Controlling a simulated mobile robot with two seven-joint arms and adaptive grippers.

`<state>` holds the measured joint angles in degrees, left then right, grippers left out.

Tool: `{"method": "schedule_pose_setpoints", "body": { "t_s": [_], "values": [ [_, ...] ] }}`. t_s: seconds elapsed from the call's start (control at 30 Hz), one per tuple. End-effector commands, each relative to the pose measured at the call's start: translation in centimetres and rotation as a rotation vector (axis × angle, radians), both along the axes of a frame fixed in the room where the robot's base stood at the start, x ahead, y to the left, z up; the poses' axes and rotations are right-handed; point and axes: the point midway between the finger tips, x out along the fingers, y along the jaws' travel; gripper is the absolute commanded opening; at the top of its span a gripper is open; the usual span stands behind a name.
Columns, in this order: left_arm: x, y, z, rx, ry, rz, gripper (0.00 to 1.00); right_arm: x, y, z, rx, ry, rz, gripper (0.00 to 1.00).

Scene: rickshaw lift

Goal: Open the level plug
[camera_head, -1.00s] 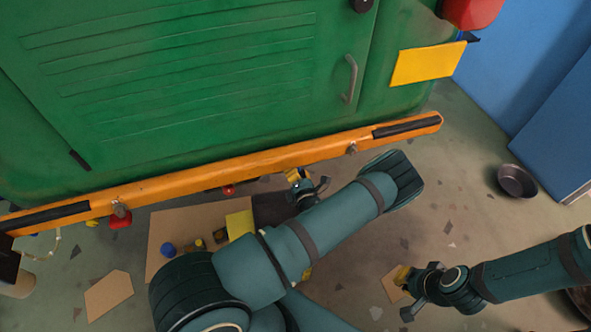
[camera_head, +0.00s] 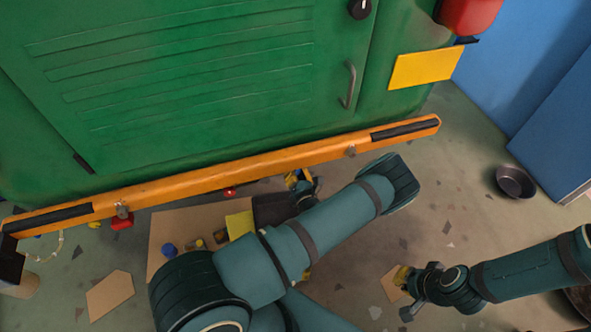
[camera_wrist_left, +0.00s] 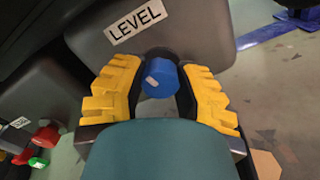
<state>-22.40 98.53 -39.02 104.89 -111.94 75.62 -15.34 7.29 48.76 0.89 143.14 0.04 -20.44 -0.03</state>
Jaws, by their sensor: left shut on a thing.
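The level plug (camera_wrist_left: 160,77) is blue and round with a pale mark on its face. In the left wrist view it sits between the two yellow-padded fingers of my left gripper (camera_wrist_left: 161,88), which is shut on it. The plug is close in front of a dark grey housing with a white LEVEL label (camera_wrist_left: 136,22); I cannot tell whether it is still seated.
The orange bumper (camera_head: 250,167) of the green vehicle (camera_head: 200,80) overhangs the left gripper. Red (camera_wrist_left: 46,137) and green (camera_wrist_left: 38,162) parts sit at the left of the wrist view. A cardboard sheet (camera_head: 172,228) with small items lies on the floor. A dark bowl (camera_head: 515,181) stands right.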

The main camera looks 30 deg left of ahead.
Motion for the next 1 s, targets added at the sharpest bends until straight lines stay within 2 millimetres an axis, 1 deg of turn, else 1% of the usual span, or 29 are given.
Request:
{"method": "schedule_pose_setpoints", "body": {
  "t_s": [0.1, 1.0],
  "values": [
    [-0.1, 0.1, 0.1, -0.073, -0.081, 0.002, 0.0, -0.1, 0.0, 0.6, 0.0, 0.003, 0.001, 0.0],
    [-0.1, 0.0, -0.1, -0.628, -0.73, 0.004, 0.0, -0.7, 0.1, 3.7, 0.003, 0.017, 0.005, 0.0]
  ]
}}
